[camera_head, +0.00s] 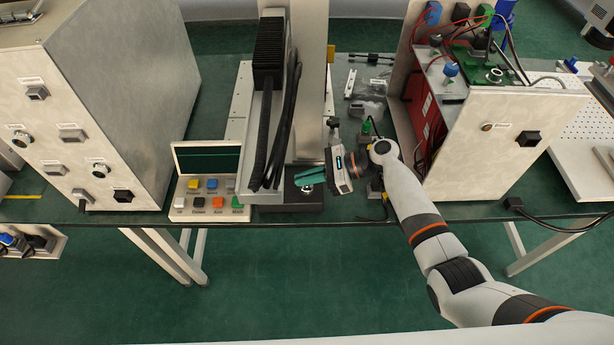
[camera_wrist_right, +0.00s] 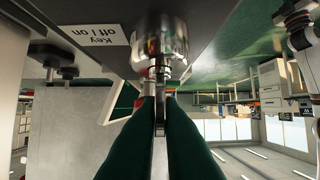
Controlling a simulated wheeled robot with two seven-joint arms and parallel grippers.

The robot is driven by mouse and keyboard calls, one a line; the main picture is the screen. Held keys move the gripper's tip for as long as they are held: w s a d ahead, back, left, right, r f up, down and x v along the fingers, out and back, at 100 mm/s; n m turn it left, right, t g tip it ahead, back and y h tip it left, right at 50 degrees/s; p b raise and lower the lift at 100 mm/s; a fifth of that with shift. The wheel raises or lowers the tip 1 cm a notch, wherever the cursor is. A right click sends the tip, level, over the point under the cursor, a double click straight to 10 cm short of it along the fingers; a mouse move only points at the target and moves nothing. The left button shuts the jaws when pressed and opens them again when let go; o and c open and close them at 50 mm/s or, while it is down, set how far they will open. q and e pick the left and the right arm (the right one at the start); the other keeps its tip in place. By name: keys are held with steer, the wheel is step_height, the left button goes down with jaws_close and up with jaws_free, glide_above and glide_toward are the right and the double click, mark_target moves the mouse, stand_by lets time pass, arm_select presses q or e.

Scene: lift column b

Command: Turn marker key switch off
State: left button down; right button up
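The key switch is a shiny metal cylinder (camera_wrist_right: 160,42) on a dark box, with a white label (camera_wrist_right: 97,36) reading "Key off / on" beside it. In the head view the switch (camera_head: 307,187) sits at the front of the dark box (camera_head: 303,202) below the column, partly hidden by my gripper. My right gripper (camera_wrist_right: 160,100) has its green fingers close together on either side of the thin grey key (camera_wrist_right: 160,112) that sticks out of the cylinder. It also shows in the head view (camera_head: 311,176), reaching in from the right. My left gripper is not in view.
A button panel (camera_head: 208,160) with several coloured buttons stands left of the box. A big grey cabinet (camera_head: 100,110) is at the left. The green floor in front is clear.

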steer(key=o, duration=0.4)
steer(key=v, duration=0.7)
steer(key=shift+d+b, duration=0.25)
steer(key=shift+b, duration=0.15)
